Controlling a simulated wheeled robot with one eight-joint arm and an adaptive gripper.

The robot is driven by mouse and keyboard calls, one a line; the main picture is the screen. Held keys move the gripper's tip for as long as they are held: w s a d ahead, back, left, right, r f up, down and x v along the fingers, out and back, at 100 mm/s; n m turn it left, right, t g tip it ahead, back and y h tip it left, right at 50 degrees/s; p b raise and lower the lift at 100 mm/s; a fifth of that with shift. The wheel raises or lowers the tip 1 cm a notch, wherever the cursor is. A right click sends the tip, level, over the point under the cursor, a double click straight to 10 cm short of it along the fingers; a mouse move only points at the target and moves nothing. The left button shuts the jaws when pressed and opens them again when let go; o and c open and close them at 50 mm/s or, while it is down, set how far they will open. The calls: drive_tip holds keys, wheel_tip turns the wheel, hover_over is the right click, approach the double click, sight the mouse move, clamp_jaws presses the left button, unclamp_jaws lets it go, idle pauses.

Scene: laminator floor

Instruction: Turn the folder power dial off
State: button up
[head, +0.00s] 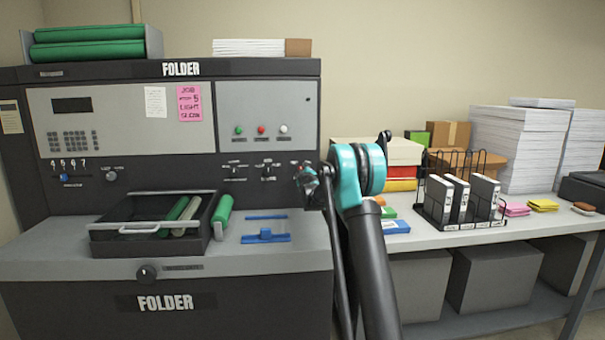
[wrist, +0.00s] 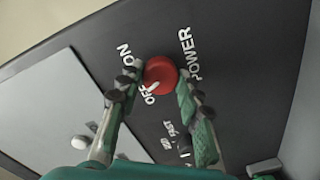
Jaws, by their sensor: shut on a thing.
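The folder (head: 150,75) is the large dark machine at the left in the head view. Its power dial (wrist: 160,72) is a round red knob on the dark panel in the wrist view, by the labels POWER, ON and OFF. The dial's white pointer line faces the word OFF. My gripper (wrist: 160,78) has its two green-padded fingers on either side of the dial, shut on it. In the head view my gripper (head: 309,180) is at the right edge of the folder's front, and it mostly hides the dial.
An open drawer tray (head: 110,240) with green rollers sticks out from the folder's front. To the right, a table (head: 455,236) holds a wire rack (head: 446,222) of binders, paper stacks (head: 520,150) and boxes. Grey bins (head: 490,280) stand beneath it.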

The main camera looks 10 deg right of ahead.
drive_tip(key=n, duration=0.4)
drive_tip(key=shift+n, duration=0.4)
idle(0.4)
drive_tip(key=o, duration=1.2)
drive_tip(key=shift+c, duration=0.2)
drive_tip(key=s, duration=1.2)
drive_tip(key=shift+r, duration=0.2)
